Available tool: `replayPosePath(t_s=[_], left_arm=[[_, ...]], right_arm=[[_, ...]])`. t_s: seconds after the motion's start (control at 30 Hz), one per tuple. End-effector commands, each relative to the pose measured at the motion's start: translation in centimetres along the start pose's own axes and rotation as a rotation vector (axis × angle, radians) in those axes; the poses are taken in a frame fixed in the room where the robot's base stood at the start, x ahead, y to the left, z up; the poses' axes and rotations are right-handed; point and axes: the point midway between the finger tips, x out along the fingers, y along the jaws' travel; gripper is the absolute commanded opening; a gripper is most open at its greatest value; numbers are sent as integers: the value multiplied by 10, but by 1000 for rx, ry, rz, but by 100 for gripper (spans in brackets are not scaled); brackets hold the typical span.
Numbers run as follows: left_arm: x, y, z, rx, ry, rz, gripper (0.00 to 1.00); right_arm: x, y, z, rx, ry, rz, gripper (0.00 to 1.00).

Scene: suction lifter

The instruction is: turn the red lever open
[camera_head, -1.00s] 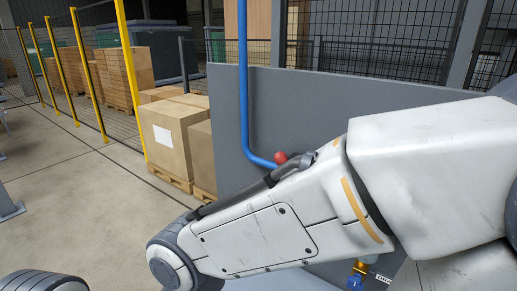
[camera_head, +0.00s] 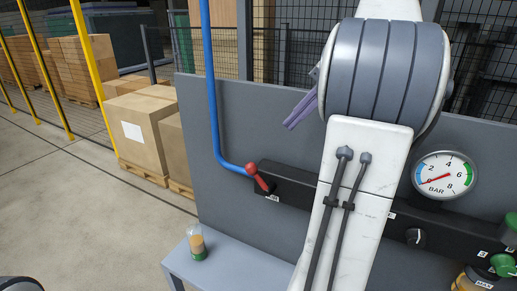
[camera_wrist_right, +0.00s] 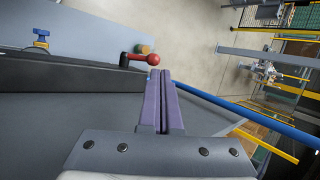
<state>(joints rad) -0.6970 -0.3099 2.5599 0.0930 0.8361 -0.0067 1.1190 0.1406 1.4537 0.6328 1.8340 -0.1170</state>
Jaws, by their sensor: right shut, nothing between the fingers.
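The red lever (camera_head: 262,182) has a ball knob at its upper left and sits on the left end of a black manifold block, where the blue pipe ends. My right gripper (camera_head: 291,124), with purple fingers, is above and right of the lever in the head view. In the right wrist view its fingers (camera_wrist_right: 160,73) are pressed together and empty. There the red lever (camera_wrist_right: 140,57) shows just past the fingertips, its ball close to them; whether they touch is unclear. My left gripper is out of view.
A bottle with a green base (camera_head: 197,243) stands on the grey bench (camera_head: 228,265). The blue pipe (camera_head: 210,90) runs down left of the lever.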

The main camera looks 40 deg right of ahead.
Motion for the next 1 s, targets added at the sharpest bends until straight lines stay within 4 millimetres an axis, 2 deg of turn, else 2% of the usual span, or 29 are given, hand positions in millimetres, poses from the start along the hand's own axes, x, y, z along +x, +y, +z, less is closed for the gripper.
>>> replayPosePath(t_s=[0.03, 0.1, 0.2, 0.33, 0.43, 0.57, 0.93, 1.0], left_arm=[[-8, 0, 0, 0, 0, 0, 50], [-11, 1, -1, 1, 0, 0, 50], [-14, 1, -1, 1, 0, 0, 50], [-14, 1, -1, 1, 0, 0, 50], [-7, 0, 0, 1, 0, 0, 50], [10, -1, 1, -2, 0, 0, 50], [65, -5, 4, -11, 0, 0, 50], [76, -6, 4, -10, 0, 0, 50]], right_arm=[[-31, 10, -3, 39, 39, -32, 0], [-60, 23, -2, 71, 74, -67, 0], [-89, 36, 2, 100, 110, -101, 0], [-104, 46, 6, 116, 131, -120, 0], [-101, 48, 6, 117, 134, -124, 0], [-87, 48, 4, 115, 134, -123, 0], [-41, 44, -3, 115, 134, -122, 0], [-27, 42, -4, 114, 132, -121, 0]])
